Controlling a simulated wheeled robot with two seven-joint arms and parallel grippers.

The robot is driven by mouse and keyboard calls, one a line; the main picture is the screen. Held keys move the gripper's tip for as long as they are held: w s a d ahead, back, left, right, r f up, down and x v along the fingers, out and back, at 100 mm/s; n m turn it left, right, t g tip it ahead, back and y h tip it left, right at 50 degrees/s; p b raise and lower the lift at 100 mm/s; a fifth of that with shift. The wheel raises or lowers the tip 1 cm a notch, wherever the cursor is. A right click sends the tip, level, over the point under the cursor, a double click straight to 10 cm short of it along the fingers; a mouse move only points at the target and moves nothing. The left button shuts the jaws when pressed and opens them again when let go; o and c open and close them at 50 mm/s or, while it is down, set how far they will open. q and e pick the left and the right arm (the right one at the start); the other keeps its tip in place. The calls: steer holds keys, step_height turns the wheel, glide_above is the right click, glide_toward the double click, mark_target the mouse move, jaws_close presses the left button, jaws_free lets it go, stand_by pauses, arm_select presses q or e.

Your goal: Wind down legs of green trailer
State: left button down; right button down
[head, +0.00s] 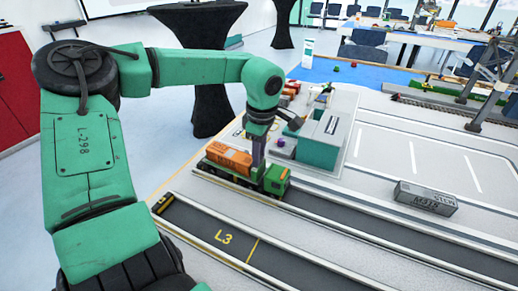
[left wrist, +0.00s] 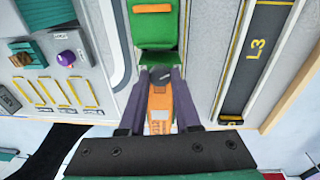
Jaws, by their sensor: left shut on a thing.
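A green truck with a green cab (head: 276,180) stands on a lane in the middle of the head view. An orange container (head: 228,158) rides behind the cab. The cab also shows at the top of the left wrist view (left wrist: 153,30). My left gripper (head: 259,163) points down at the front end of the container, just behind the cab. In the left wrist view its two fingers (left wrist: 160,73) lie on either side of the orange container (left wrist: 160,105), shut on it. No trailer legs or crank can be made out. My right gripper is not in view.
A teal box (head: 320,141) and a purple knob (left wrist: 66,58) are beside the lane. A grey container (head: 425,198) lies on the white area to the right. The dark lane marked L3 (head: 222,237) is clear in front of the truck.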

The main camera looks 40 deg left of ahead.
arm_select(q)
steer(key=m, duration=0.5)
steer(key=shift+s+f+p, duration=0.2)
steer(key=shift+p, duration=0.1)
steer(key=shift+m, duration=0.3)
steer(key=c, duration=0.6)
jaws_free()
steer(key=shift+a, duration=0.1)
steer(key=shift+a+f, duration=0.1)
steer(key=shift+a, duration=0.05)
step_height(320, 180, up, 14)
steer(key=d, duration=0.1)
steer(key=shift+s+d+r+p, duration=0.25)
steer(key=shift+s+d+p, duration=0.05)
steer(key=shift+s+p, duration=0.15)
